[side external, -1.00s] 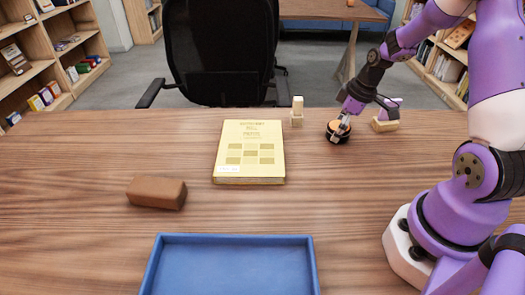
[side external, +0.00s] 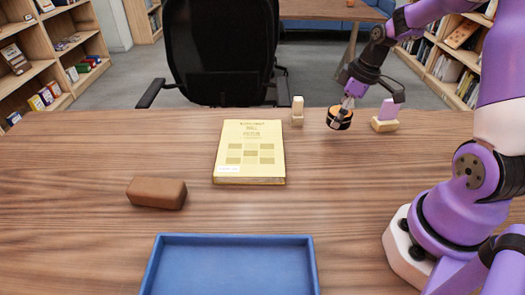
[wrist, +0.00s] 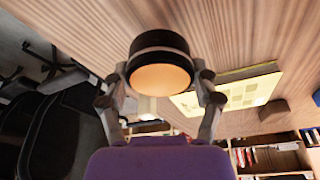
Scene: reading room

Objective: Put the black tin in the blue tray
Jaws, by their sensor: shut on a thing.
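The black tin (side external: 341,123) is a short round tin with an orange-tan face. My gripper (side external: 346,106) is shut on it and holds it a little above the table near the back edge, right of the book. In the wrist view the tin (wrist: 160,50) sits between the two fingers of my gripper (wrist: 160,82), its orange-tan face towards the camera. The blue tray (side external: 232,239) lies at the front of the table, left of my arm's base. The part of it in view is empty, and its near side is cut off by the picture edge.
A yellow book (side external: 249,152) lies between the tin and the tray's side of the table. A brown block (side external: 156,193) is at left.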

